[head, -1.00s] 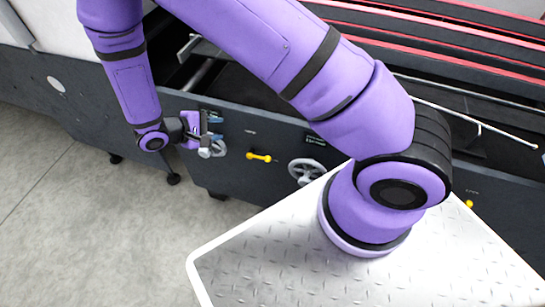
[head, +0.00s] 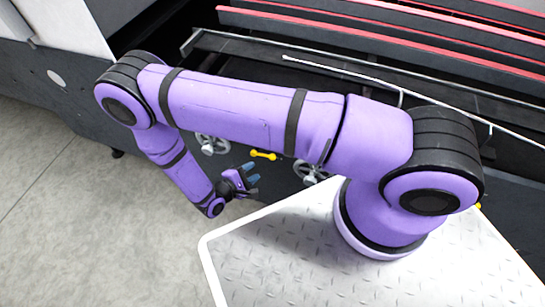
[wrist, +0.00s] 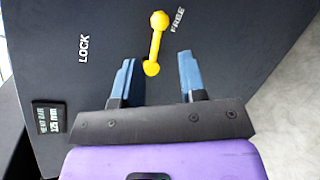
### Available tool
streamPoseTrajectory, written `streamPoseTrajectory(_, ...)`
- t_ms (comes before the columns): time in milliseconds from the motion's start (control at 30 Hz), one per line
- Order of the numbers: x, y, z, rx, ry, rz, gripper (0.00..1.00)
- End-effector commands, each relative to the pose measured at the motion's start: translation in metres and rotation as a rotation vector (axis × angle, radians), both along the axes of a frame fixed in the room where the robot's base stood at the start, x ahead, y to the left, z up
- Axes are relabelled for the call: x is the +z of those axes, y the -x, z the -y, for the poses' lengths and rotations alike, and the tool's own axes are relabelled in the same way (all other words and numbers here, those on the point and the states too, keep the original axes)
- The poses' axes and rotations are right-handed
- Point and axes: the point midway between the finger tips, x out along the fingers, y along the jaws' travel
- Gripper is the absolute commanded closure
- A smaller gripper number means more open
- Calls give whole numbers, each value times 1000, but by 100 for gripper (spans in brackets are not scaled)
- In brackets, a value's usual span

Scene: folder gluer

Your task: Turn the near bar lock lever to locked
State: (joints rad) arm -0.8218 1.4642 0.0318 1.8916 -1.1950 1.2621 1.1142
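The yellow lock lever (wrist: 155,45) is on the dark machine panel (wrist: 230,75) in the wrist view. Its larger knob end points toward the FREE label (wrist: 177,20), and its other end lies between the fingertip lines of my gripper (wrist: 158,75). The LOCK label (wrist: 83,48) is to its left. In the head view the lever (head: 263,155) sits on the machine's side, just beyond my gripper (head: 252,173). The blue fingers are apart with nothing seen gripped between them. Whether they touch the lever cannot be told.
Handwheels stand on either side of the lever, one at left (head: 211,144) and one at right (head: 310,171). Grey floor (head: 90,220) is open in front of the machine.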

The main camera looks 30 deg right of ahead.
Motion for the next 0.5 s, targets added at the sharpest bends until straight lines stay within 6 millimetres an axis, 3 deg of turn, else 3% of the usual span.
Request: streamPoseTrajectory(500, -20, -29, 74, -6, 1, -1, 62)
